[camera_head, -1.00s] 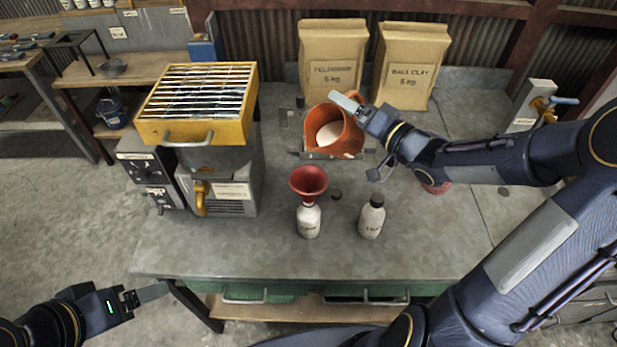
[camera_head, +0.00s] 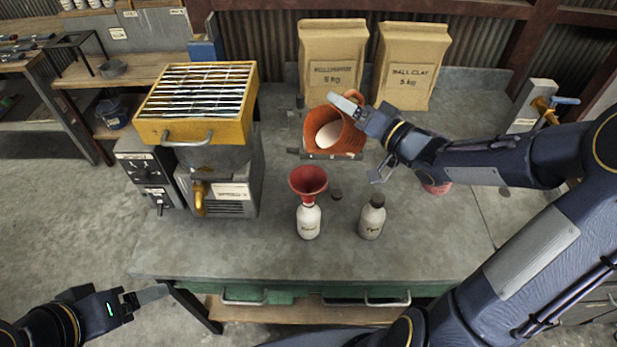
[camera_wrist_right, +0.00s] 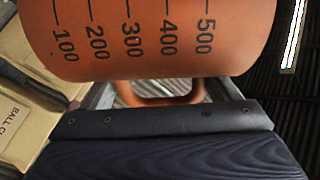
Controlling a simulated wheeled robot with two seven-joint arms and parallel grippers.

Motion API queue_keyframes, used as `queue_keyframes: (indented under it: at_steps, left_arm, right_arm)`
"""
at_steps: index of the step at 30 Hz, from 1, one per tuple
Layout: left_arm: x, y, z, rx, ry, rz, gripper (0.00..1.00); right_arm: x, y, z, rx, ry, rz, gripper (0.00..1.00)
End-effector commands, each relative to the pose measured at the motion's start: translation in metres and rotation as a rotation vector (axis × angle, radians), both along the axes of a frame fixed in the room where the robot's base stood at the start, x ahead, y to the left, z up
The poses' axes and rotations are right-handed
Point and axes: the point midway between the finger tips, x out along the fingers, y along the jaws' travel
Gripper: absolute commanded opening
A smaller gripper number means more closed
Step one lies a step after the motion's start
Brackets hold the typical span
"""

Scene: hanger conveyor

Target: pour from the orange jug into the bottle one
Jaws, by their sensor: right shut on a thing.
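The orange jug (camera_head: 333,133) is held tilted above the back of the table, with pale liquid showing inside. My right gripper (camera_head: 352,101) is shut on its handle; the right wrist view shows the jug (camera_wrist_right: 155,35) with measuring marks and its handle (camera_wrist_right: 160,98) between the fingers. A white bottle (camera_head: 308,221) with a red funnel (camera_head: 308,181) in its neck stands upright in front of the jug, apart from it.
A yellow slatted box (camera_head: 197,100) on a grey machine stands at the table's left. Two paper bags (camera_head: 332,60) (camera_head: 409,66) stand behind the jug. A small dark cap (camera_head: 337,194) lies between the bottles. The front of the table is clear.

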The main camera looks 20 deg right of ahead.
Motion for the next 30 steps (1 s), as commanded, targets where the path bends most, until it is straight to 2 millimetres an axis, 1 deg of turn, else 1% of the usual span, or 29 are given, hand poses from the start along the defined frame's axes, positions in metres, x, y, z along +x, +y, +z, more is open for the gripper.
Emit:
queue_keyframes:
  at_steps: [6, 30]
  left_arm:
    - [0.0, 0.0, -0.0043, 0.0, 0.0, 0.0, 0.8]
    - [0.0, 0.0, -0.0081, 0.0, 0.0, 0.0, 0.8]
  right_arm:
    - [-0.0006, 0.0016, 0.0011, -0.037, -0.024, 0.001, 0.38]
    - [-0.0019, 0.0041, 0.0029, -0.089, -0.053, 0.001, 0.38]
